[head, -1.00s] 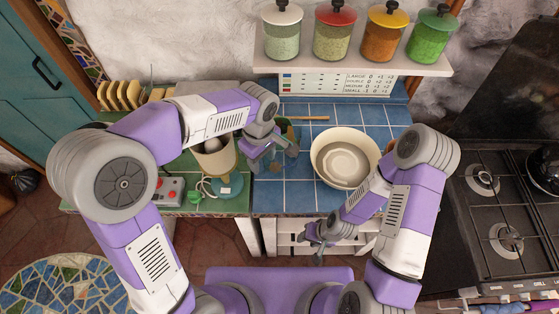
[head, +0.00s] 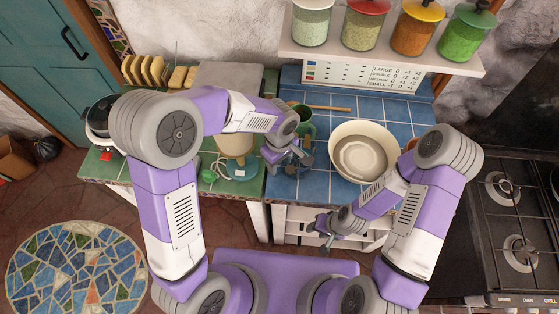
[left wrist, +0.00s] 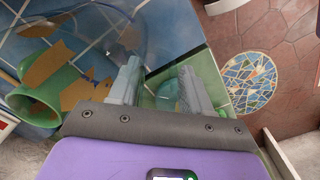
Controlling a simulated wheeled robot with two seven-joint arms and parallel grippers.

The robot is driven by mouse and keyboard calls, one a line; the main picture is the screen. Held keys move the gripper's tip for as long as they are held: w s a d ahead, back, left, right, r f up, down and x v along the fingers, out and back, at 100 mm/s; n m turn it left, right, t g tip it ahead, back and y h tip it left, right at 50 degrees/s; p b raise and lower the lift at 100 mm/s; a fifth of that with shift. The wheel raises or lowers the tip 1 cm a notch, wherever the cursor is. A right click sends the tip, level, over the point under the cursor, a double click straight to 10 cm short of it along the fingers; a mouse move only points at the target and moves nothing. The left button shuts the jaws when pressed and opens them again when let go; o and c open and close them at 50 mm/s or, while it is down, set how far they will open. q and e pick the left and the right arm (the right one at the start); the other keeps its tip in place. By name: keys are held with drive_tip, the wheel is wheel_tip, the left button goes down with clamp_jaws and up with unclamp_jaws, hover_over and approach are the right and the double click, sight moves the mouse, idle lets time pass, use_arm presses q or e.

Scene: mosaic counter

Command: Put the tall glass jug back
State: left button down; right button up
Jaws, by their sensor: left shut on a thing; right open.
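My left gripper (head: 290,158) is over the blue tiled counter, at its border with the green part. In the left wrist view its fingers (left wrist: 155,76) are shut on a clear glass thing, which I take for the tall glass jug (left wrist: 112,40). Only the jug's faint curved outline shows, with blue tiles seen through it. In the head view the jug is hard to make out, and I cannot tell whether it touches the counter. My right gripper (head: 323,232) is open and empty, low in front of the counter.
A green cup (head: 303,117) with wooden utensils is just behind my left gripper. Stacked cream bowls (head: 388,140) stand to the right. A cream container (head: 236,146) stands to the left. A shelf (head: 380,56) with several lidded jars is above the back. A stove (head: 510,215) is at far right.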

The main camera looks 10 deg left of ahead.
use_arm(q)
drive_tip(key=shift+c, duration=2.4)
unclamp_jaws()
drive_tip(key=shift+f, duration=0.1)
drive_tip(key=shift+r, duration=0.2)
wheel_tip(320, 180, up, 12)
drive_tip(key=shift+p, duration=0.6)
drive_tip(key=shift+f, duration=0.1)
